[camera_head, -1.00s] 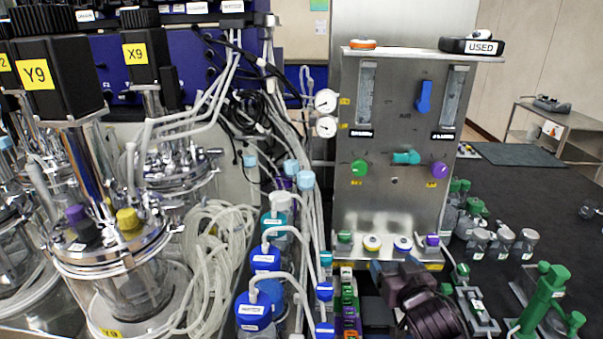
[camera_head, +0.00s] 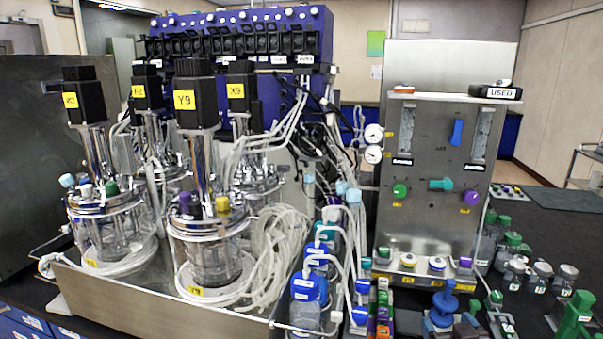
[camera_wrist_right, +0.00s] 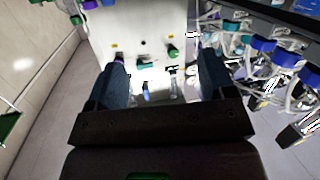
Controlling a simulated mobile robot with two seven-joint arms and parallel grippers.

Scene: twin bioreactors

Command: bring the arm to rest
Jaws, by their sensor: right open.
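My left gripper is not in view.
Glass bioreactors (camera_head: 207,258) stand in a steel tray (camera_head: 130,305) at left. Looped clear tubing (camera_head: 275,245) and blue-capped bottles (camera_head: 308,287) lie between them and the panel. Small bottles (camera_head: 540,275) and a green-capped holder (camera_head: 575,312) stand on the dark bench at right.

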